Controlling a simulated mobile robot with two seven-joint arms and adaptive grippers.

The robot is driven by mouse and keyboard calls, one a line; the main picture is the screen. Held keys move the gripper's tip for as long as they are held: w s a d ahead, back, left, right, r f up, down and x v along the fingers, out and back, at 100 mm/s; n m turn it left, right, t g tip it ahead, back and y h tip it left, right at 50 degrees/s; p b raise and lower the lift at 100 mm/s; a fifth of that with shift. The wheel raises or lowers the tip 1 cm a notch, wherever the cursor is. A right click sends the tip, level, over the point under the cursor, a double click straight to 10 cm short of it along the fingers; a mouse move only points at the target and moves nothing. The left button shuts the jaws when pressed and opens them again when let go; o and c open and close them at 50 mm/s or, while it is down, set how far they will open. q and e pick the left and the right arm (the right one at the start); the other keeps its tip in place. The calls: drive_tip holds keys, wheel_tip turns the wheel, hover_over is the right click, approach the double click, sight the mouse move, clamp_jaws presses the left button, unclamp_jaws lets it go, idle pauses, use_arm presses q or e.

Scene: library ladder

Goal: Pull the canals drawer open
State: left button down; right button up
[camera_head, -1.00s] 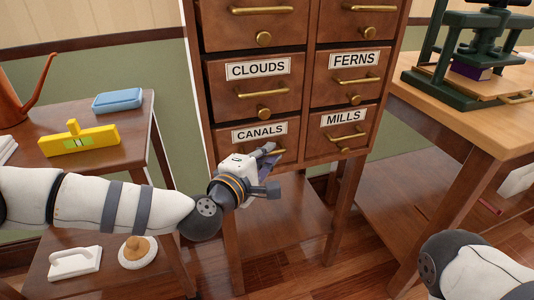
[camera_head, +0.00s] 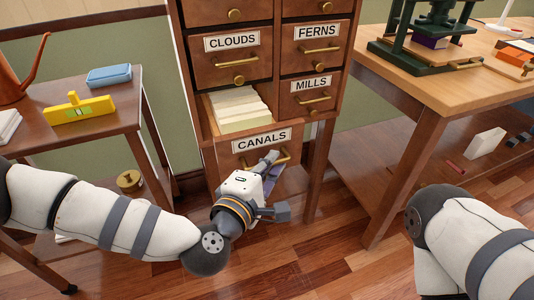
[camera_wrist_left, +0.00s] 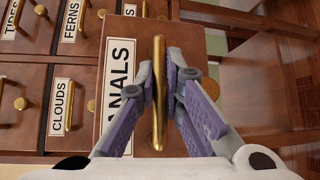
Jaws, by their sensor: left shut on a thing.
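The canals drawer (camera_head: 212,133) stands pulled out of the wooden cabinet in the head view, with pale cards (camera_head: 238,104) showing inside. Its front carries the CANALS label (camera_head: 262,140). My left gripper (camera_head: 272,172) is in front of that drawer. In the left wrist view, the gripper's purple-padded fingers (camera_wrist_left: 162,95) are shut on the brass bar handle (camera_wrist_left: 159,60), one on each side of it. In the head view, the hand hides the lower part of the drawer front. Of my right arm only links show, at the right edge; its gripper is out of view.
The MILLS drawer (camera_head: 296,106), CLOUDS drawer (camera_head: 208,73) and FERNS drawer (camera_head: 302,58) are shut. A side table (camera_head: 105,128) with a yellow level (camera_head: 78,109) stands left. A workbench (camera_head: 425,102) with a green press stands right. Open floor lies in front.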

use_arm(q)
drive_tip(key=shift+s+d, duration=0.15)
drive_tip(key=shift+s, duration=0.35)
drive_tip(key=c, duration=2)
unclamp_jaws()
drive_tip(key=shift+o, duration=0.2)
drive_tip(key=v, duration=1.2)
